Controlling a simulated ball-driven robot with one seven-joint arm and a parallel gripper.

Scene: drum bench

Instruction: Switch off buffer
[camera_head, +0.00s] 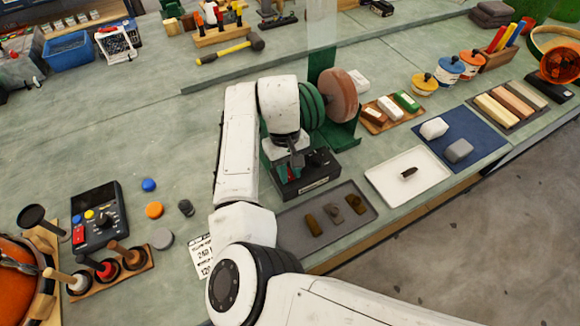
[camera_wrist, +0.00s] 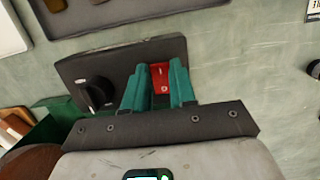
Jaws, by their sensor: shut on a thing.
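The buffer stands mid-bench in the head view, with a dark base (camera_head: 318,172), a green drum and a brown wheel (camera_head: 340,95). My gripper (camera_head: 289,168) reaches down at the front of this base, and my arm hides part of it. In the wrist view the dark control panel (camera_wrist: 78,68) carries a black knob (camera_wrist: 98,93) and a red rocker switch (camera_wrist: 161,77). The two teal fingers of my gripper (camera_wrist: 160,88) are shut on the red switch, one on each side. The switch's lower part is hard to make out.
A grey tray (camera_head: 285,226) with several small blocks lies in front of the buffer. A white tray (camera_head: 385,190) and blue mat (camera_head: 477,160) lie to the right. A dark control box (camera_head: 88,207) and wooden-handled tools stand left.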

